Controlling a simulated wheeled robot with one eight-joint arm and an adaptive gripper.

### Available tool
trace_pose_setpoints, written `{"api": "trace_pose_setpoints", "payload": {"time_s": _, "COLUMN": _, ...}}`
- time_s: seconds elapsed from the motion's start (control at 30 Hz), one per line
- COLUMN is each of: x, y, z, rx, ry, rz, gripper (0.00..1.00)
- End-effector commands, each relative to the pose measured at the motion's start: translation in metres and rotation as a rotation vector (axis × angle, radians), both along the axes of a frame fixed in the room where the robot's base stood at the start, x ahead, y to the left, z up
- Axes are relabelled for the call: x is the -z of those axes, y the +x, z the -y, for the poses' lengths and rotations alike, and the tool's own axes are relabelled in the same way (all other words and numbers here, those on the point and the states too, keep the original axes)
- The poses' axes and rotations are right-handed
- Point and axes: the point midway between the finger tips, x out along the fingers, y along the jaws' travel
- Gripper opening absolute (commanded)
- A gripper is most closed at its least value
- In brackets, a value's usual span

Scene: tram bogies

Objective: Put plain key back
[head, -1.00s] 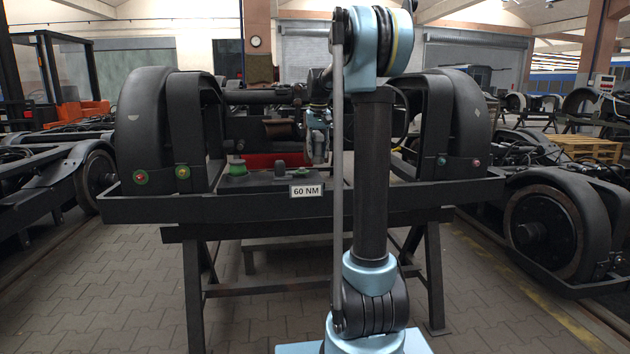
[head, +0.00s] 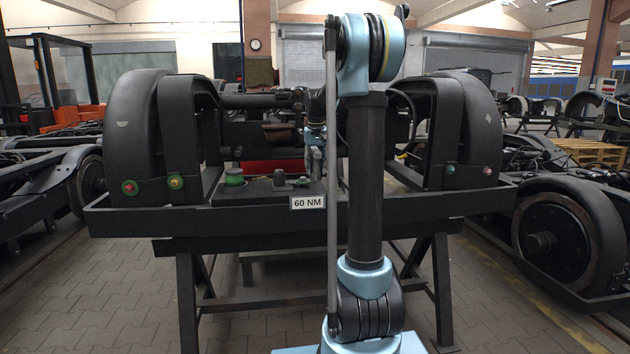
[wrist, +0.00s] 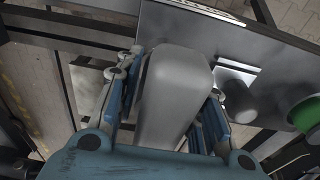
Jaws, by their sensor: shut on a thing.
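My gripper (wrist: 168,108) is shut on a plain grey key (wrist: 174,88), a smooth, tapered grey body with no coloured band that shows in the wrist view. The blue fingers stand on either side of it. In the head view my gripper (head: 315,162) is at the dark shelf (head: 240,198), just right of a dark peg-like part (head: 279,179) and a green-banded key (head: 234,177). These two also show right of the held key in the wrist view, as a grey cylinder (wrist: 238,98) and a green ring (wrist: 306,114). I cannot tell whether the held key touches the shelf.
A "60 NM" label (head: 307,202) is on the front edge of the shelf. Large black wheel guards (head: 135,130) stand on both sides, with coloured bolt heads (head: 176,182) low on them. A dark axle bar (head: 255,100) crosses behind.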

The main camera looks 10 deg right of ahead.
Motion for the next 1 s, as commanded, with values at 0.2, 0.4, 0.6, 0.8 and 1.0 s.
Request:
{"api": "trace_pose_setpoints", "payload": {"time_s": 0.2, "x": 0.017, "y": 0.0, "z": 0.001, "rx": 0.002, "ry": 0.0, "rz": 0.0, "gripper": 0.0}}
{"api": "trace_pose_setpoints", "payload": {"time_s": 0.4, "x": 0.041, "y": 0.0, "z": 0.002, "rx": 0.002, "ry": 0.0, "rz": 0.0, "gripper": 0.0}}
{"api": "trace_pose_setpoints", "payload": {"time_s": 0.6, "x": 0.043, "y": 0.0, "z": 0.002, "rx": 0.002, "ry": 0.0, "rz": 0.0, "gripper": 0.0}}
{"api": "trace_pose_setpoints", "payload": {"time_s": 0.8, "x": 0.044, "y": 0.0, "z": 0.002, "rx": 0.002, "ry": 0.0, "rz": 0.0, "gripper": 0.47}}
{"api": "trace_pose_setpoints", "payload": {"time_s": 1.0, "x": 0.044, "y": 0.0, "z": 0.002, "rx": 0.002, "ry": 0.0, "rz": 0.0, "gripper": 0.56}}
